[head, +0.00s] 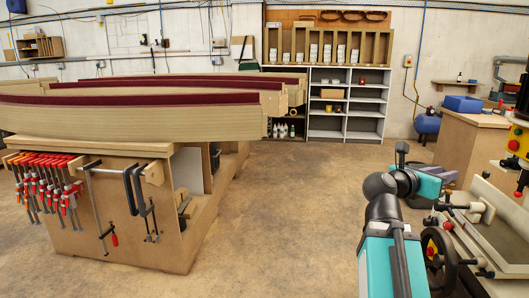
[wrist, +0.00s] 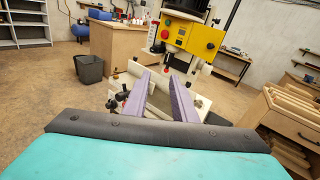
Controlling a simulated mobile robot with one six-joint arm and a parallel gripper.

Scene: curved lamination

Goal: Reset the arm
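My arm (head: 393,230) rises at the lower right of the head view, teal and dark grey, and bends to the right near its top. My gripper (head: 443,173) shows there as small purple fingers, partly hidden behind the teal wrist link. In the wrist view, the two purple fingers of my gripper (wrist: 160,76) stand apart with a clear gap. Nothing is held between them. They point toward a machine with a yellow control box (wrist: 197,38).
A workbench (head: 110,215) with curved laminated beams (head: 130,118) and hanging clamps fills the left. The machine (head: 495,225) stands close at the right. Shelves (head: 347,105) stand against the back wall. A dark bin (wrist: 89,69) sits on the floor. Floor between bench and arm is clear.

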